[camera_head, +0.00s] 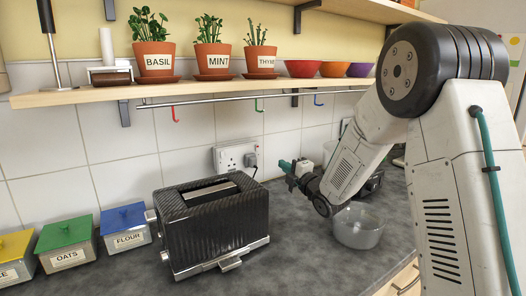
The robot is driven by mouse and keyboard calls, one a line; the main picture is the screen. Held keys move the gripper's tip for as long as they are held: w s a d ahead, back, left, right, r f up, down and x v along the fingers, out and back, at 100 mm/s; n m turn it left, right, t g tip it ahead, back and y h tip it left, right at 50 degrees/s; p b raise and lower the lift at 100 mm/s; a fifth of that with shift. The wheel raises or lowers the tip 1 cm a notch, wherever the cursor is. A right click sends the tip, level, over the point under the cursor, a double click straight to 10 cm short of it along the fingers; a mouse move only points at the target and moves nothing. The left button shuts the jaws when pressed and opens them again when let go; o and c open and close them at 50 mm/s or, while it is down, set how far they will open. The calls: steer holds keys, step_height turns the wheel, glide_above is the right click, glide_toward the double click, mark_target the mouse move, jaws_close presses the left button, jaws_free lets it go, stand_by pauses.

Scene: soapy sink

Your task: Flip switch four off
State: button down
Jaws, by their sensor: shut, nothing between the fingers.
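A white wall socket plate (231,158) is on the tiles behind the toaster. A black plug (251,160) with a cord sits at its right side. The plate's switches are too small to read, and I cannot tell which is switch four or how it is set. My gripper (285,166) is shut and empty, in front of the wall to the right of the plate and apart from it. It points left, towards the wall. Part of the counter and wall behind my arm is hidden.
A black ribbed toaster (212,225) stands on the grey counter in front of the socket. A clear bowl (359,228) is below my wrist. A shelf (100,94) with potted herbs and a hook rail (230,98) runs above. Lidded tins (67,245) stand at left.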

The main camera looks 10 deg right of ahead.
mark_target(258, 146)
steer(key=x, duration=1.4)
steer(key=shift+a+r, duration=0.1)
